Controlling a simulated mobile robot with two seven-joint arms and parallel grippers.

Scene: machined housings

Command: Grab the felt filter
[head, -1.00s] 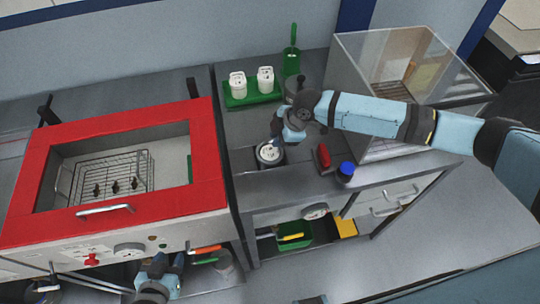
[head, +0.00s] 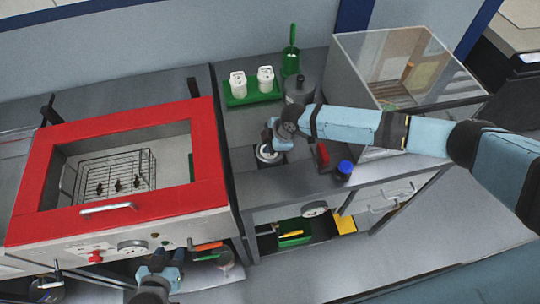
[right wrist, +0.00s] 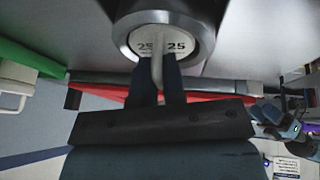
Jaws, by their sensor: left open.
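A white disc marked 25 (right wrist: 147,46) with a thin upright white tab sits in a round metal housing (right wrist: 203,21). The disc also shows in the head view (head: 266,154), on the middle bench. I cannot tell from its look whether it is the felt filter. My right gripper (right wrist: 158,72) is at the disc, its two dark fingers close together on either side of the tab and apparently closed on it. My left gripper (head: 163,262) is open and empty, low in front of the red-framed oven.
The red-framed oven (head: 215,165) with a wire rack stands left. A green tray (head: 236,101) with two white containers and a grey canister (head: 299,91) are behind the disc. A red item (head: 322,154), a blue-capped jar (head: 344,169) and a clear box (head: 365,65) are right.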

